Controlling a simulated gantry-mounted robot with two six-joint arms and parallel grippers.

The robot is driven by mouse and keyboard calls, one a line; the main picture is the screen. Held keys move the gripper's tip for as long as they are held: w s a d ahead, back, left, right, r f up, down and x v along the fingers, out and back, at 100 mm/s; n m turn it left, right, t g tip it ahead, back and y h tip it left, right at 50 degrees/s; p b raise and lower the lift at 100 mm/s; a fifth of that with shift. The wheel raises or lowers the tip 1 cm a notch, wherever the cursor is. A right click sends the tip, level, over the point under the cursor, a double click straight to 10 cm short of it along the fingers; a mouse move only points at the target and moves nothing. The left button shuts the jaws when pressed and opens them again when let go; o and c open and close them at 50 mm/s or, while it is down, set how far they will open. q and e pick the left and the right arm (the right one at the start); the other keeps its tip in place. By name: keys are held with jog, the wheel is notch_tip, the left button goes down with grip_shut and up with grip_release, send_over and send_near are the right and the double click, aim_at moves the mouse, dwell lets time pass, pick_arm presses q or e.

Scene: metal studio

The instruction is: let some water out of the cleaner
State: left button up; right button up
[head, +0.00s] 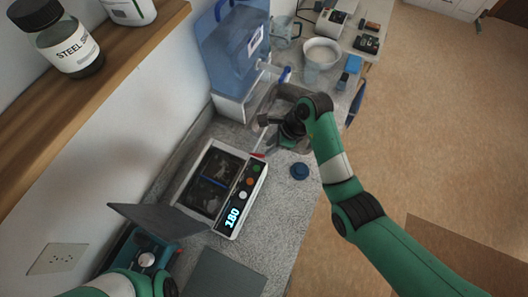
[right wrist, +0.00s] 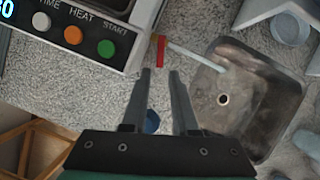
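The cleaner (head: 247,205) is a white box with a dark open basin, coloured buttons and a lit display reading 180. It also shows at the top left of the right wrist view (right wrist: 92,52). At its sink-side end is a red valve lever (right wrist: 161,51) with a pale spout pipe (right wrist: 196,56) reaching over the sink (right wrist: 262,82). The lever also shows in the head view (head: 257,155). My right gripper (right wrist: 161,74) is open and empty, its fingertips just short of the lever with a gap between them. My left gripper is not in view; only part of its green arm shows.
A blue water container (head: 233,50) stands behind the sink. A beaker (head: 318,58) and small items crowd the far counter. A blue round knob-like object (head: 300,171) sits right of the cleaner. A dark open lid (head: 157,221) juts out at left. A shelf runs along the wall.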

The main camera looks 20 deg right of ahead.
aim_at(261, 155)
jog(key=b+x, duration=0.1)
jog(key=x, duration=0.5)
grip_shut()
jog(key=shift+r, duration=0.1)
